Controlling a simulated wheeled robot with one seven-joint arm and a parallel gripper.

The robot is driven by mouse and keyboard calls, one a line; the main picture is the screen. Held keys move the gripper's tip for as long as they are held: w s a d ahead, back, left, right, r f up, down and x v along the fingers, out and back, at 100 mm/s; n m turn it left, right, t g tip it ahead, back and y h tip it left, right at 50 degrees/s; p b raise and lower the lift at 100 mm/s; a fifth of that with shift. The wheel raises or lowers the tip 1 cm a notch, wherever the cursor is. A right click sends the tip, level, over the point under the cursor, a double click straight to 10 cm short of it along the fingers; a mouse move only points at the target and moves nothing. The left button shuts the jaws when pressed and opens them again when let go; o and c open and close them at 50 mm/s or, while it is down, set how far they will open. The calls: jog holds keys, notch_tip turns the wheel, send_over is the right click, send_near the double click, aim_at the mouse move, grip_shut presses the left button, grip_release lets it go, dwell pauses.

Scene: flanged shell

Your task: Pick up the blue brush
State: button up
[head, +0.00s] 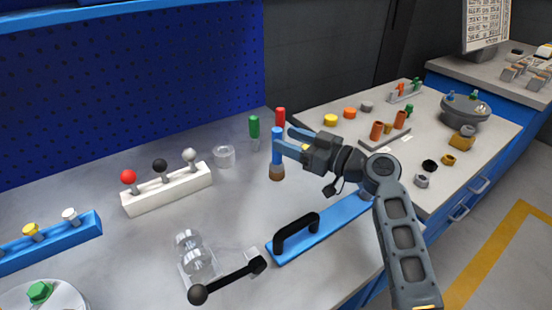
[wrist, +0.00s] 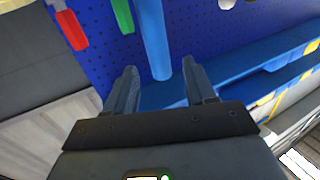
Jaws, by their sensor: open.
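The blue brush (head: 277,146) stands upright on the grey workbench in the head view, with its brown bristle end (head: 277,173) down. In the wrist view its blue handle (wrist: 154,40) runs from the top edge down to between my fingertips. My gripper (head: 288,140) comes in from the right with its fingers at the upper handle. In the wrist view my gripper (wrist: 160,68) is open, one finger on each side of the handle with gaps showing. I cannot tell how deep the handle lies between the fingers.
A green-handled brush (head: 254,126) and a red-handled one (head: 280,116) stand close behind. A clear ring (head: 224,156) and a white block with ball knobs (head: 168,190) are left. A blue plate with a black handle (head: 297,232) lies in front.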

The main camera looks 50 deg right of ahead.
aim_at(281, 137)
jog(key=w, duration=0.2)
jog(key=w+p, duration=0.1)
jog(key=w, duration=0.1)
jog(key=shift+a, duration=0.25)
jog(key=shift+c, duration=0.2)
grip_shut()
